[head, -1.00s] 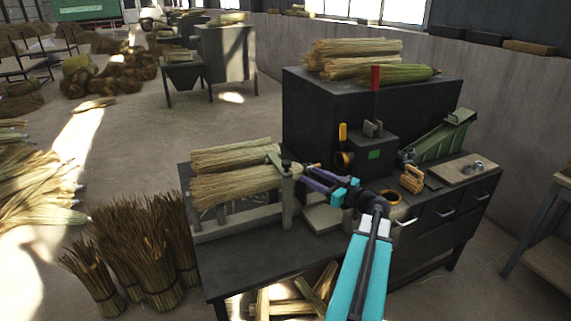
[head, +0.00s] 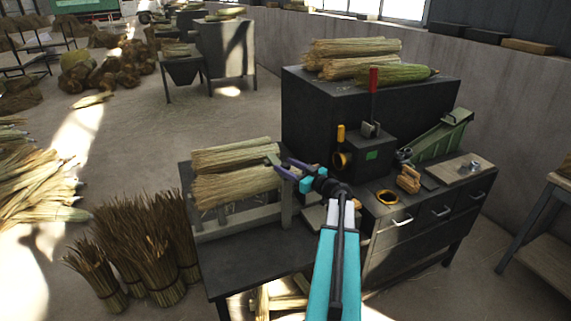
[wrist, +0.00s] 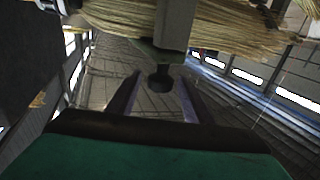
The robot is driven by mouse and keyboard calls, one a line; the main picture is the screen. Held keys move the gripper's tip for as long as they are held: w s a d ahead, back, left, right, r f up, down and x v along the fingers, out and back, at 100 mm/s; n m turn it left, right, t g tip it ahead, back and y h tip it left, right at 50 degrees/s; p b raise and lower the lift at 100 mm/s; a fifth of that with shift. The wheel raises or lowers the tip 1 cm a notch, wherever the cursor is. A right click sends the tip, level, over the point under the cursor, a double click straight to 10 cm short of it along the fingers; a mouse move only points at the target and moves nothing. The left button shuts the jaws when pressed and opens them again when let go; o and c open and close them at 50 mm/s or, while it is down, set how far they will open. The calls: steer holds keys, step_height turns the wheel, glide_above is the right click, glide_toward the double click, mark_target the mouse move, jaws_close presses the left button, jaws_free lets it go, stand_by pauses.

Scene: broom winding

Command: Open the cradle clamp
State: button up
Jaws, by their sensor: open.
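The cradle (head: 240,223) stands on the left bench with straw bundles (head: 232,188) lying in it. My gripper (head: 279,162) is open at the cradle's right end, by the upright clamp post. In the wrist view, a dark knob (wrist: 160,79) hangs below a greenish bar and the grey post (wrist: 174,25). The knob appears between the two open fingers of my gripper (wrist: 159,84), and I cannot tell whether they touch it. In the head view my gripper hides most of the clamp, so its state is unclear.
A dark cabinet (head: 300,105) with a red lever (head: 373,90) stands behind. Straw bundles (head: 150,245) stand on the floor at front left.

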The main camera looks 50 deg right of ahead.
steer(key=shift+w, duration=0.4)
jaws_close()
steer(key=shift+w+a+r, duration=0.1)
steer(key=shift+a+r, duration=0.05)
steer(key=shift+r, duration=0.05)
